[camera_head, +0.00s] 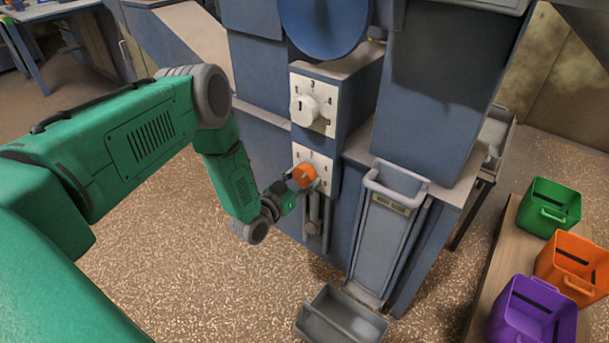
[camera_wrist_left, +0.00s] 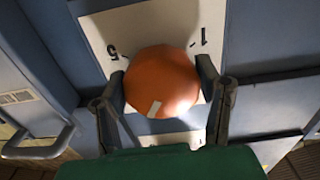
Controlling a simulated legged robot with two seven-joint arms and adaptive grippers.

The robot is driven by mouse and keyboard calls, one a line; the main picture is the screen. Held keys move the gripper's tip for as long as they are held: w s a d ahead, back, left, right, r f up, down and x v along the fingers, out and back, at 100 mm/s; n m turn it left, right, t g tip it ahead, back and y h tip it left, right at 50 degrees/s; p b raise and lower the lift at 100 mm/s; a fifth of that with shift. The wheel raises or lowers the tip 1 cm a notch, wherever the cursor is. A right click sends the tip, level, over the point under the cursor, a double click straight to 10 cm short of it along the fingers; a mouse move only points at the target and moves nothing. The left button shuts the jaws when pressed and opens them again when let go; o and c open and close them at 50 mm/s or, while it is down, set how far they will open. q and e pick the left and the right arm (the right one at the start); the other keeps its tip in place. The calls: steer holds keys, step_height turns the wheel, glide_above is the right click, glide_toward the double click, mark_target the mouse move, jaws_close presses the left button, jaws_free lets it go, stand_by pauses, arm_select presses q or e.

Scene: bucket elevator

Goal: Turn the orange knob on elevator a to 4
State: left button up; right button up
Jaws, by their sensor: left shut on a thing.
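The orange knob (camera_head: 304,175) sits on the lower white dial plate (camera_head: 327,166) on the front of the blue elevator (camera_head: 343,135). My left gripper (camera_head: 291,190) reaches it from the left, and is shut on it. In the left wrist view the knob (camera_wrist_left: 162,82) lies between the two fingers (camera_wrist_left: 165,105), one on each side. A pale mark shows on the knob's lower left part. The numerals 5 and 1 show on the plate (camera_wrist_left: 150,28) beside it; other numerals are hidden or too small to read. My right gripper is not in view.
A white knob (camera_head: 305,110) on an upper dial plate sits just above. A grey chute (camera_head: 385,220) stands to the right, with a grey bin (camera_head: 341,318) on the floor below. Green (camera_head: 549,207), orange (camera_head: 573,264) and purple (camera_head: 531,312) bins stand at the right.

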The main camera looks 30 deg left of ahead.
arm_select(q)
steer(key=m+p, duration=0.2)
steer(key=m, duration=0.3)
steer(key=shift+a, duration=0.15)
steer(key=shift+m, duration=0.4)
steer(key=o, duration=1.2)
steer(key=shift+s, duration=0.1)
steer(key=shift+s, duration=0.4)
steer(key=s, duration=0.7)
steer(key=s+a, duration=0.1)
steer(key=s, duration=0.3)
steer(key=shift+f, duration=0.1)
